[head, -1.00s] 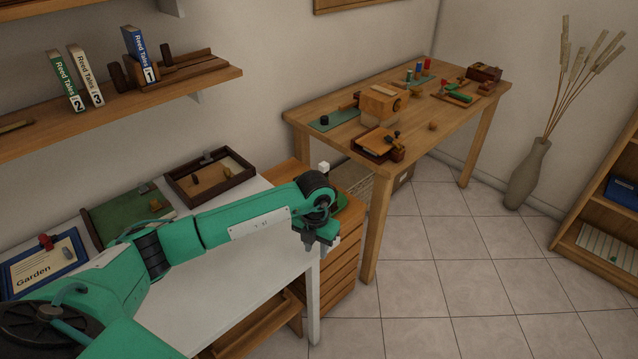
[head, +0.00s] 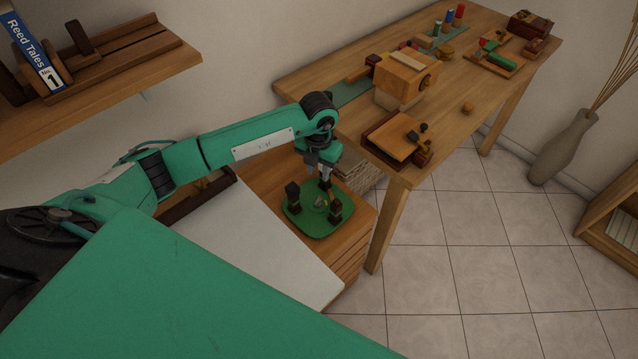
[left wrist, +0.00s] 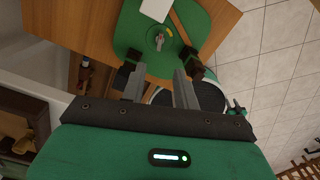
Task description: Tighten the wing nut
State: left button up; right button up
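The wing nut (head: 320,203) is a small grey metal piece near the middle of a round-cornered green plate (head: 301,226). The plate lies on a wooden drawer cabinet. In the left wrist view the wing nut (left wrist: 159,40) shows beyond the fingertips, with a small yellow mark beside it on the plate (left wrist: 130,35). My left gripper (head: 322,172) points down above the far side of the plate. Its two fingers (left wrist: 157,78) are apart, with nothing between them. My right gripper is out of view.
Dark posts (head: 293,191) stand on the plate's left and right (head: 335,209). A wooden workbench (head: 460,118) with several items is just right of the cabinet (head: 262,190). A white tabletop (head: 240,245) is to the left. A green part of mine covers the bottom.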

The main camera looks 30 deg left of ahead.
aim_at(318, 200)
pick_arm(q)
notch_tip(318, 200, down, 13)
jog(key=shift+r+p, duration=0.1)
jog(key=shift+p, duration=0.35)
grip_shut()
